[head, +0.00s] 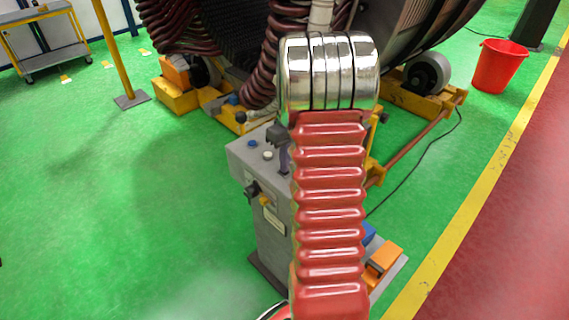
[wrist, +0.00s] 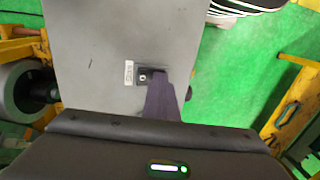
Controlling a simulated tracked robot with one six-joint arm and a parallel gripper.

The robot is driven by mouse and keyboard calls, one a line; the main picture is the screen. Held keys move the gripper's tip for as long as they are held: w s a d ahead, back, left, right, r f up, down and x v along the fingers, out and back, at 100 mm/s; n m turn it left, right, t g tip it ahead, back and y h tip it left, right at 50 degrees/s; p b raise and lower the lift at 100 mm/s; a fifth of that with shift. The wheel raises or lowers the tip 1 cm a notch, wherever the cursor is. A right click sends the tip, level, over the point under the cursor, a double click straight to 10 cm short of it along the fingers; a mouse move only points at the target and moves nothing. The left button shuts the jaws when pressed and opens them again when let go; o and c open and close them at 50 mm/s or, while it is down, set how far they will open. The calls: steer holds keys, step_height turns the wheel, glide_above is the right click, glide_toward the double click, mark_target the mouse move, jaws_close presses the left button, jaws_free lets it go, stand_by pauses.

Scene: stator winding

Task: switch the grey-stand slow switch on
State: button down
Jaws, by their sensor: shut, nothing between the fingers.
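The grey stand (head: 271,235) is left of my arm in the head view, and its grey face (wrist: 95,40) fills the upper left of the wrist view. On that face is a small switch on a black plate (wrist: 143,77) with a pale label (wrist: 129,73) beside it; the lettering is too small to read. My gripper (wrist: 158,78) is shut and empty, its dark purple fingers over the right part of the plate. I cannot tell whether they touch the switch or how it is set. In the head view my arm hides most of my gripper (head: 284,158).
The stand also bears a blue button (head: 252,143), a white button (head: 267,155) and a black knob (head: 252,190). Behind it is a large machine with dark red coils (head: 180,25) on yellow roller supports (head: 180,101). A red bucket (head: 499,66) stands far right. Green floor is clear at left.

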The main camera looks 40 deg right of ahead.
steer(key=shift+w+d, duration=0.1)
steer(key=shift+d, duration=0.65)
steer(key=shift+r, duration=0.2)
step_height(320, 180, up, 14)
steer(key=d, duration=0.2)
steer(key=shift+f, duration=0.25)
